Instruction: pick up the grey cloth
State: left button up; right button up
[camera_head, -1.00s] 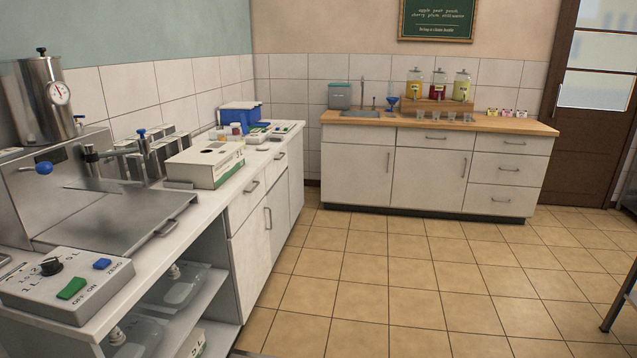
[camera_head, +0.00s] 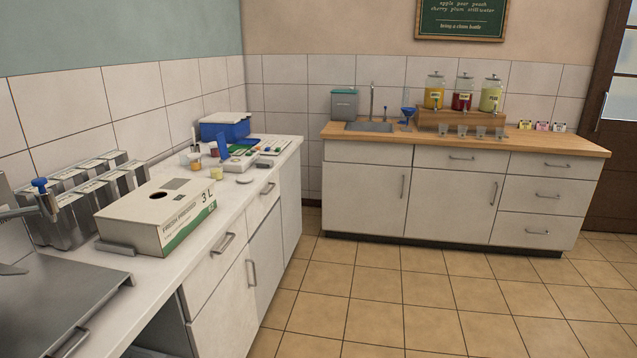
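I cannot make out a grey cloth in the head view. A grey box with a teal top (camera_head: 344,104) stands at the left end of the wooden counter, beside the sink (camera_head: 370,126); it looks like a container, and I cannot tell what is in it. Neither of my grippers is in view.
The white counter (camera_head: 240,196) on the left holds a white 3 L carton (camera_head: 158,212), metal bins (camera_head: 70,212) and a blue box (camera_head: 225,127). The wooden counter (camera_head: 560,145) holds drink dispensers (camera_head: 463,92) and glasses (camera_head: 461,131). The tiled floor (camera_head: 400,300) is clear.

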aim_at(265, 163)
jog(key=i, duration=1.6)
